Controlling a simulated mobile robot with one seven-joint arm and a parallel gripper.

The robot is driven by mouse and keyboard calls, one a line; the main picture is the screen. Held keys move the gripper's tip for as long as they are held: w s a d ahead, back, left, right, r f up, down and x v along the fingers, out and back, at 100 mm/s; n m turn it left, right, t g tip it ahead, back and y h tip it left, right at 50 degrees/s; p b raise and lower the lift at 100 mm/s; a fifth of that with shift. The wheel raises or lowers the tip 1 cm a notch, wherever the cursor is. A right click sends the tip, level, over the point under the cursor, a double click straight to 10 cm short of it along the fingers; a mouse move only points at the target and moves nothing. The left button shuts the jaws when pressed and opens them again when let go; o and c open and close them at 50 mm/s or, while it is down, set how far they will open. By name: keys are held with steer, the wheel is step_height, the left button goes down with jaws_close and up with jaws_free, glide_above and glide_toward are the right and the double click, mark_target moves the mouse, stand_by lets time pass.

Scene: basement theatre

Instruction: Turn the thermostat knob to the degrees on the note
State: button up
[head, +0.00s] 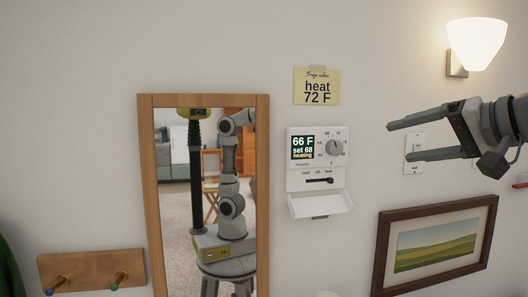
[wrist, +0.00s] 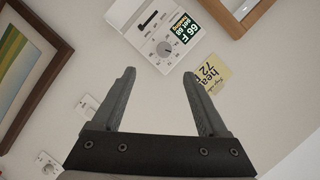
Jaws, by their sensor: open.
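The white thermostat (head: 303,158) is on the wall right of the mirror. Its display (head: 303,147) reads 66 F, set 68, heating. Its round grey knob (head: 335,147) is at the upper right of the unit; it also shows in the wrist view (wrist: 164,49). The yellow note (head: 317,87) above reads "heat 72 F"; it also shows in the wrist view (wrist: 211,74). My gripper (head: 388,140) is open and empty, right of the thermostat and apart from it. In the wrist view its fingertips (wrist: 160,74) point toward the knob, with a gap.
A framed landscape picture (head: 384,247) hangs below my gripper. A wood-framed mirror (head: 262,190) stands left of the thermostat, reflecting my body. A light switch (head: 414,140) is behind my gripper, and a lit wall lamp (head: 477,42) is above. The thermostat's lower flap (head: 320,203) hangs open, sticking out.

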steer(key=r, duration=0.1)
steer(key=p, duration=0.3)
glide_toward(338, 147)
steer(key=x, duration=0.8)
steer(key=shift+w+a, duration=0.1)
steer(key=shift+w, duration=0.05)
steer(key=shift+f, duration=0.1)
jaws_close()
